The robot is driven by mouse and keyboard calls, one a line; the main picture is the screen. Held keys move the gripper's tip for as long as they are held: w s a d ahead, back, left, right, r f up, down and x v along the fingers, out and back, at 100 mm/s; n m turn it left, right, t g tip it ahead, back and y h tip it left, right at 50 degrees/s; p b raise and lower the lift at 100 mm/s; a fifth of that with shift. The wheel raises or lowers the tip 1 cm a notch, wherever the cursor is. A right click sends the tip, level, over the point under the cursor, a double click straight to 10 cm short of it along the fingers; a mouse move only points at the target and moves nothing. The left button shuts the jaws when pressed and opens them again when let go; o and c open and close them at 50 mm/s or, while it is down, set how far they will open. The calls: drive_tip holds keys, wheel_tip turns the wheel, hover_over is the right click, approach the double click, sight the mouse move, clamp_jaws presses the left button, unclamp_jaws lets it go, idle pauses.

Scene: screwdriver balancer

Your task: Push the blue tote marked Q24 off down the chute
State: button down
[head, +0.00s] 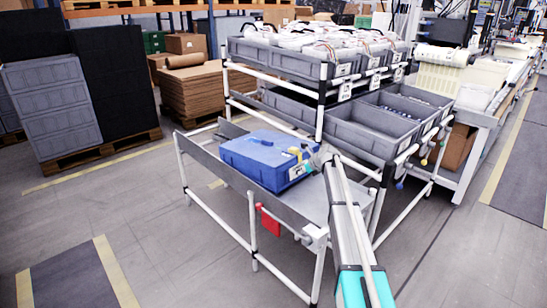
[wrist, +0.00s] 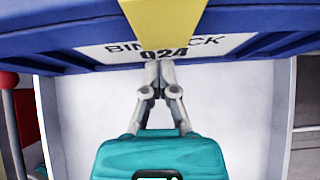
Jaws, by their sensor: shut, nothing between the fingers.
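The blue tote (head: 262,158) sits on the grey sloped chute (head: 203,150), which has raised sides and a white tube frame. In the wrist view its blue face (wrist: 45,40) fills the top, with a white label (wrist: 215,47) that reads like Q24, partly covered by a yellow strip (wrist: 165,20). My gripper (head: 316,160) is at the tote's near right end. In the wrist view my gripper (wrist: 160,68) is shut and empty, its tips at the label's lower edge. I cannot tell for sure whether they touch it.
A rack with grey bins (head: 370,130) stands right behind the chute. A red tag (head: 270,222) hangs on the chute's front frame. Stacked cardboard (head: 192,93) and grey crates (head: 50,105) stand at the back left. The floor at the front left is clear.

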sight(292, 153)
drive_tip(key=shift+w+a+r, duration=0.1)
drive_tip(key=shift+w+a, duration=1.25)
drive_tip(key=shift+w, duration=0.4)
drive_tip(key=shift+w+a, duration=1.35)
drive_tip(key=shift+w, duration=0.35)
drive_tip(key=shift+w+a+r, duration=0.1)
drive_tip(key=shift+w+a, duration=1.25)
drive_tip(key=shift+w, duration=0.4)
drive_tip(key=shift+p+v, duration=2.65)
drive_tip(key=shift+v, duration=0.9)
drive_tip(key=shift+s+d+f, duration=0.15)
drive_tip(key=shift+f, duration=0.05)
drive_tip(key=shift+s, duration=0.1)
drive_tip(key=s+f+n+g+h, duration=0.25)
drive_tip(key=s+n, duration=1.15)
drive_tip(key=s, duration=1.4)
drive_tip(key=s+f+n+g+h, duration=0.3)
drive_tip(key=s+n, duration=1.2)
drive_tip(key=s, duration=1.2)
wheel_tip(292, 153, up, 24)
drive_tip(key=g+p, duration=0.1)
drive_tip(key=p, duration=2.2)
drive_tip(key=shift+w+m+p, duration=0.15)
drive_tip(key=shift+m+p, duration=0.15)
drive_tip(key=shift+p, duration=0.05)
